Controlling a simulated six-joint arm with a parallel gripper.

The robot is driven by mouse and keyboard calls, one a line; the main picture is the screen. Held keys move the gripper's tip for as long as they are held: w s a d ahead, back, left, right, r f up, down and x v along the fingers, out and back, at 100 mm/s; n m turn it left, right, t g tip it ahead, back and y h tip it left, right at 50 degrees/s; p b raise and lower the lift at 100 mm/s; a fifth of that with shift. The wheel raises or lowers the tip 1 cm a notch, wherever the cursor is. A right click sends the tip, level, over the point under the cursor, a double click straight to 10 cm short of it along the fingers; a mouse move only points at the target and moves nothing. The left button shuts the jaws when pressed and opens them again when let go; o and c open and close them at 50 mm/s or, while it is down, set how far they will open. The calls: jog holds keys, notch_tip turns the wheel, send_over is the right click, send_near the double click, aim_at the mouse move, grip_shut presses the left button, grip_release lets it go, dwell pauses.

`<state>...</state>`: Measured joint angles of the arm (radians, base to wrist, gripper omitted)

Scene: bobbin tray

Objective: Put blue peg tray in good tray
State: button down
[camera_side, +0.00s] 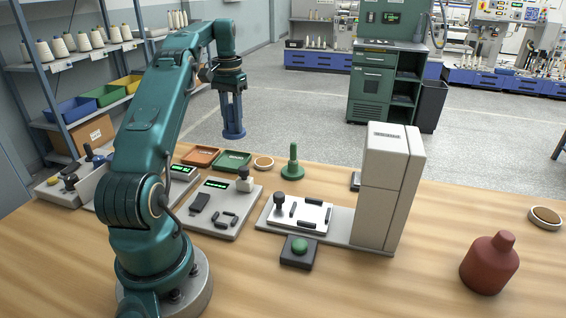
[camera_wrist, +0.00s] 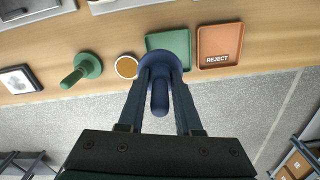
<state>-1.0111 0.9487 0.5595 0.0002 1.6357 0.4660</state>
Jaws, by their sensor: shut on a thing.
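The blue peg tray, a round blue base with an upright peg, hangs in my gripper in the side view (camera_side: 234,133) and in the wrist view (camera_wrist: 158,62). My gripper (camera_side: 232,103) is shut on its peg, with both fingers (camera_wrist: 158,88) alongside it. The base hangs clear of the table, near the far table edge. The green tray (camera_side: 233,161) lies flat on the table and looks empty. In the wrist view the blue base overlaps the lower left part of the green tray (camera_wrist: 182,41). I cannot read the green tray's label.
An orange tray marked REJECT (camera_wrist: 219,44) lies beside the green tray. A small round dish (camera_side: 263,163) and a green peg on a round base (camera_side: 292,165) stand on its other side. A tall grey machine (camera_side: 388,185) stands to the right; a red bottle (camera_side: 489,265) is at the front right.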

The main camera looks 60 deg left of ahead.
aim_at(232, 163)
jog(key=shift+s+a+f+n, duration=0.5)
jog(key=shift+a+f, duration=0.1)
jog(key=shift+a, duration=0.2)
jog(key=shift+f, duration=3.9)
jog(key=c, duration=0.6)
grip_release()
jog(key=shift+f, duration=0.15)
